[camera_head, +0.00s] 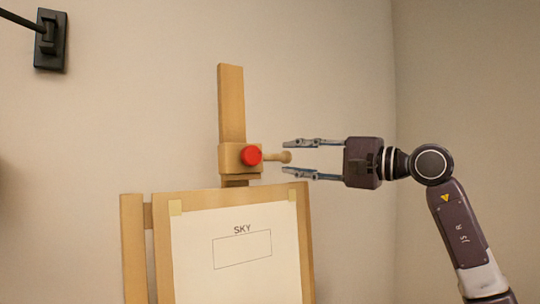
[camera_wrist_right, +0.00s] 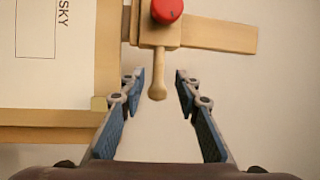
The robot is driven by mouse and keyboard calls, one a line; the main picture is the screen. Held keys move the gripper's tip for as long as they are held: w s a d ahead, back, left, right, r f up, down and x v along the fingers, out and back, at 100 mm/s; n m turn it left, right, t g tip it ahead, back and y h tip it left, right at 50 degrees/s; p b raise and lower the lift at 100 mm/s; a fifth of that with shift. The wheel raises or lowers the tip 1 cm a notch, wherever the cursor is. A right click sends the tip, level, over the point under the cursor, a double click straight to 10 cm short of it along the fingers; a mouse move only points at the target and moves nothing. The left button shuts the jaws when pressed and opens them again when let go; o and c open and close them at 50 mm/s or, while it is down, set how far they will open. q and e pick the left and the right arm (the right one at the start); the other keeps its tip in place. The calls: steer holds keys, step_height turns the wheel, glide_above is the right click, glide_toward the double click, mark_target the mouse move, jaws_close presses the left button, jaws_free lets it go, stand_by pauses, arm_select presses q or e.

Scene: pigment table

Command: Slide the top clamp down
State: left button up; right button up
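The top clamp (camera_head: 229,156) is a wooden block around the easel's upright mast (camera_head: 231,105), just above the drawing board. A red knob (camera_head: 251,156) sits on its front, and a wooden peg handle (camera_head: 284,157) sticks out to the right. In the right wrist view the peg (camera_wrist_right: 158,85) points toward my right gripper (camera_wrist_right: 159,85), with the red knob (camera_wrist_right: 167,10) at the top. My right gripper (camera_head: 299,159) is open, its fingertips above and below the peg's rounded end. The fingers do not appear to touch the peg. My left gripper is not visible.
A board with paper (camera_head: 195,245) labelled SKY, taped at its top corners, stands below the clamp on the wooden easel frame (camera_head: 133,240). A black wall fixture (camera_head: 50,40) is at the upper left. The space right of the mast is clear except for my arm.

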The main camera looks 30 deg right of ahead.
mark_target(275, 156)
steer(key=p+x, duration=0.1)
steer(key=x, duration=0.4)
steer(key=shift+p, duration=0.35)
steer(key=shift+w+a+f, duration=0.15)
steer(key=shift+w+a, duration=0.15)
steer(key=shift+w, duration=0.3)
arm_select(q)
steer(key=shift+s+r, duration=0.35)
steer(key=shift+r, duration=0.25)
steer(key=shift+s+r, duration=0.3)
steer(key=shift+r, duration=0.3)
arm_select(e)
jaws_close()
